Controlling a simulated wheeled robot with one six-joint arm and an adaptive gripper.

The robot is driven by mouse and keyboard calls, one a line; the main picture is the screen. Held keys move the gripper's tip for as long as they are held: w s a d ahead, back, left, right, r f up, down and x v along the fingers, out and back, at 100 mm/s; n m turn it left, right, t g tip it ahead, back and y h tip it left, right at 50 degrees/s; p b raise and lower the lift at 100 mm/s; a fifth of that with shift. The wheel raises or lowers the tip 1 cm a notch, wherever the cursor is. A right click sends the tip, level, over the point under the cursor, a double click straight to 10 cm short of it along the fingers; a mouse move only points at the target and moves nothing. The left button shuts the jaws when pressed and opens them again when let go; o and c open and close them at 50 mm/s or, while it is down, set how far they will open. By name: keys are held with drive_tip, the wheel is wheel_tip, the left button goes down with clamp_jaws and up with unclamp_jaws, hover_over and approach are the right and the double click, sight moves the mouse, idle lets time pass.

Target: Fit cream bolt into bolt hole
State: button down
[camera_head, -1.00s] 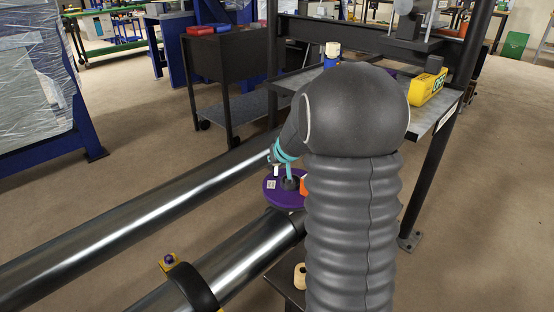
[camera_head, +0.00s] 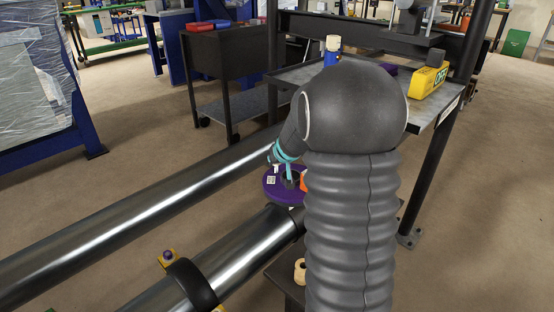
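My gripper (camera_head: 283,163), with teal parts, is at the purple flange (camera_head: 273,195) on the end of the front pipe, partly hidden by my dark arm. I cannot tell whether its fingers are open or shut, or whether they hold anything. The flange has a dark centre and small white marks; an orange part shows at its right, cut off by my arm. I cannot make out the bolt hole. A cream bolt-like piece (camera_head: 300,271) stands on a low dark table (camera_head: 284,275), partly behind my arm. I cannot tell whether it is the cream bolt.
Two long metal pipes (camera_head: 240,250) run diagonally at left, the front one under a dark clamp (camera_head: 192,285). Behind my arm is a grey shelf (camera_head: 420,112) with a yellow case (camera_head: 428,80) and a blue bottle with a cream top (camera_head: 333,44). A dark cart (camera_head: 228,60) stands behind.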

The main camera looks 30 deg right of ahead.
sight(277, 167)
drive_tip(key=shift+f+b, duration=1.1)
drive_tip(key=shift+f, duration=0.45)
drive_tip(key=c, duration=0.8)
unclamp_jaws()
drive_tip(key=shift+p+v, duration=1.5)
drive_tip(key=shift+v, duration=0.95)
drive_tip(key=v, duration=1.2)
drive_tip(key=shift+s, duration=0.1)
